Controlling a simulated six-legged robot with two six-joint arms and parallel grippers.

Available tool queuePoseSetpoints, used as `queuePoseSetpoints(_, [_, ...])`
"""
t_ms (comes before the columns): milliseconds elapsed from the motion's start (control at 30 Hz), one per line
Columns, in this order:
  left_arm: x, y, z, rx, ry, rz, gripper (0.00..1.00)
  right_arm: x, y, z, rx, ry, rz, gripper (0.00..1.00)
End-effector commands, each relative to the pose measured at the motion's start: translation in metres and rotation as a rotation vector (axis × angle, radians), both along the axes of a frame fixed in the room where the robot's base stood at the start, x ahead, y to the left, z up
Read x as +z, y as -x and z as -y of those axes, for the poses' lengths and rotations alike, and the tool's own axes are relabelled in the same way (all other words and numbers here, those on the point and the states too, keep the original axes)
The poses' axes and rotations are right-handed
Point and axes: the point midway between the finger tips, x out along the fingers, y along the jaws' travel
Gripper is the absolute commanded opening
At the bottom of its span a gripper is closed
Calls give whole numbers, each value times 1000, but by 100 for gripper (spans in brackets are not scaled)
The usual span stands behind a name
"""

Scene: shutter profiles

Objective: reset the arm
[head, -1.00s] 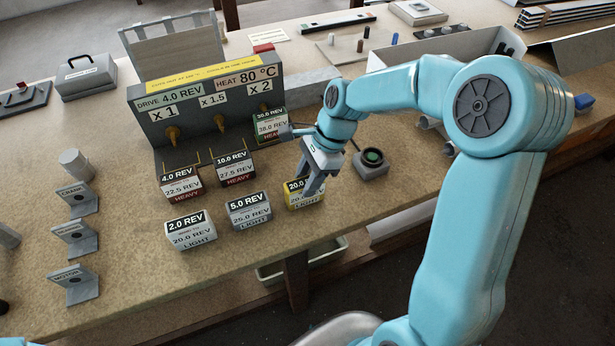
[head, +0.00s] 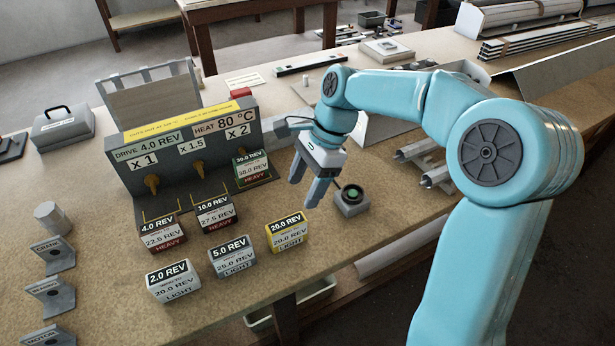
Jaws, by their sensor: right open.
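My right arm (head: 475,150) comes in from the right in the head view. Its gripper (head: 303,193) points down, open and empty, above the bench. It is up and behind the yellow 20.0 REV block (head: 287,232), apart from it. A small box with a green-topped round button (head: 351,198) sits just right of the gripper. My left gripper is not in view.
A grey drive and heat station (head: 180,150) stands behind several labelled blocks, such as the 2.0 REV block (head: 172,282) and 5.0 REV block (head: 232,257). Angled CRANK (head: 52,254) and MOTOR holders stand at left. Aluminium profiles (head: 418,160) lie behind the arm.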

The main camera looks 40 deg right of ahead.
Motion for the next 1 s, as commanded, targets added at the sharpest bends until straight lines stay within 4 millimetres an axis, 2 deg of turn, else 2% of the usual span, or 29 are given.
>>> queuePoseSetpoints(200, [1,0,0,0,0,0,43,14,1,6,0,0,0,66])
queuePoseSetpoints(1000, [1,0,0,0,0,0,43,14,4,5,0,0,-1,66])
